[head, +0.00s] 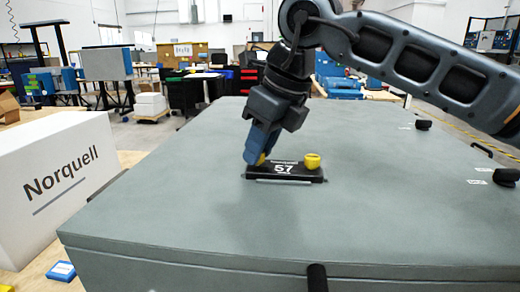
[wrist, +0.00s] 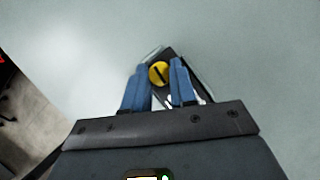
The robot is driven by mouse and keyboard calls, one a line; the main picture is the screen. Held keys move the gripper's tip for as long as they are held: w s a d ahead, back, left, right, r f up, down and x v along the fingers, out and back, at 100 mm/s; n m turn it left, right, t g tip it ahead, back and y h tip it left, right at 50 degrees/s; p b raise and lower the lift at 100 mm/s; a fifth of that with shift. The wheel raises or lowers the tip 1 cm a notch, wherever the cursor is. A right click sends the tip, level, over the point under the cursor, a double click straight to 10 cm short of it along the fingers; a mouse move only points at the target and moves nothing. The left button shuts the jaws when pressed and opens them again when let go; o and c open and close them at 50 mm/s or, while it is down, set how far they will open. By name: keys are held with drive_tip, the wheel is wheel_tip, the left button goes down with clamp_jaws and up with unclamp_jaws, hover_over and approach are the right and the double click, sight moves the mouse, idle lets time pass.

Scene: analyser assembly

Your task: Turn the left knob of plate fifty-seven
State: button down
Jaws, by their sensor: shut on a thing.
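Plate fifty-seven (head: 284,172) is a black plate with a white "57" on the grey panel top in the head view. Its right yellow knob (head: 312,161) stands free. Its left yellow knob (head: 261,159) is mostly hidden behind the blue fingers of my gripper (head: 254,157). In the wrist view, the left knob (wrist: 158,73) shows a dark slot line across its face and sits between the two blue fingertips of my gripper (wrist: 159,72). The gripper is shut on this knob. Part of the plate (wrist: 194,84) shows behind the right finger.
The grey panel (head: 190,215) is broad and mostly clear around the plate. Black knobs (head: 423,125) (head: 506,177) stand at its right side, and a black handle (head: 317,278) is at the front edge. A white "Norquell" box (head: 55,180) stands at the left.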

sight(275, 171)
idle(0.4)
drive_tip(key=c, duration=0.9)
unclamp_jaws()
drive_tip(key=shift+b+v, duration=0.45)
drive_tip(key=shift+v, duration=3.45)
